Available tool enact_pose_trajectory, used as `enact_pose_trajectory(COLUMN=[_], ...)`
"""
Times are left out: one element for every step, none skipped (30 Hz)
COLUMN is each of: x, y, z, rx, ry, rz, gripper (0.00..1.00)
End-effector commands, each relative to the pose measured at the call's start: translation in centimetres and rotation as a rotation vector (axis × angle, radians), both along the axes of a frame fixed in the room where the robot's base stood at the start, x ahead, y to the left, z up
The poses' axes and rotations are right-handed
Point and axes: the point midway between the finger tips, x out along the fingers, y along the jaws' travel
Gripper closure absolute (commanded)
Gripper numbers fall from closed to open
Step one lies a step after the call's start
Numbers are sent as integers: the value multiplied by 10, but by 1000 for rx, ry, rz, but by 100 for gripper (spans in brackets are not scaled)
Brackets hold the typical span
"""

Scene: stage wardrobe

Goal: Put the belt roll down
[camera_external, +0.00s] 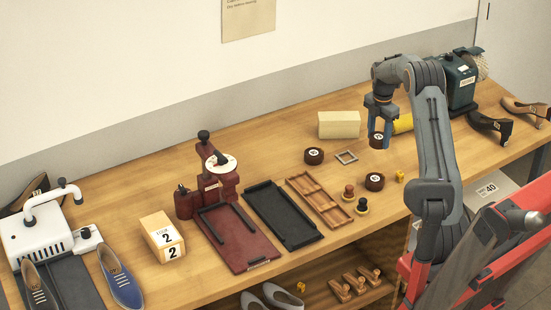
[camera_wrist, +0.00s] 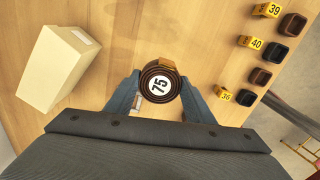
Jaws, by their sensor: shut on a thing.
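My gripper (camera_external: 380,130) is shut on a dark brown belt roll (camera_external: 376,140) with a white round label, over the right half of the workbench. In the wrist view the roll (camera_wrist: 160,84) reads 75 and sits between the two blue fingertips (camera_wrist: 159,91), with a tan piece on its far edge. I cannot tell whether the roll touches the bench top. Two similar rolls stand on the bench: one to the left (camera_external: 313,156) and one nearer the front (camera_external: 375,182).
A cream block (camera_external: 339,125) lies left of my gripper; it also shows in the wrist view (camera_wrist: 58,70). A yellow object (camera_external: 403,124) is close on the right. Dark pieces with numbered yellow tags (camera_wrist: 257,43) line the wrist view's right.

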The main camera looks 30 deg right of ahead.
Motion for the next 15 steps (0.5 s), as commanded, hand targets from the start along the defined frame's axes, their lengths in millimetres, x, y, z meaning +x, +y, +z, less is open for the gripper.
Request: enact_pose_trajectory(x=[1, 1, 1, 1, 1, 1, 1, 1, 0, 0, 0, 0, 0, 0, 0], y=[-1, -1, 0, 0, -1, 0, 0, 0, 0, 0, 0, 0, 1, 2, 5], z=[9, 14, 21, 25, 29, 33, 36, 38, 41, 42, 43, 44, 44, 43, 43], rx=[-2, -2, -2, -2, -2, -1, -1, -1, -1, -1, 0, 0, 0, 0, 0], ry=[-3, -3, -3, -3, -3, -2, -1, -1, -1, -1, -1, 0, 0, 0, 0], rz=[0, 0, 0, 0, 0, 0, 0, 0, 0, 0, 0, -1, -3, -7, -18], gripper=[76, 76, 76, 76, 76, 76, 76, 76, 76, 76, 76, 76, 76, 76, 76])
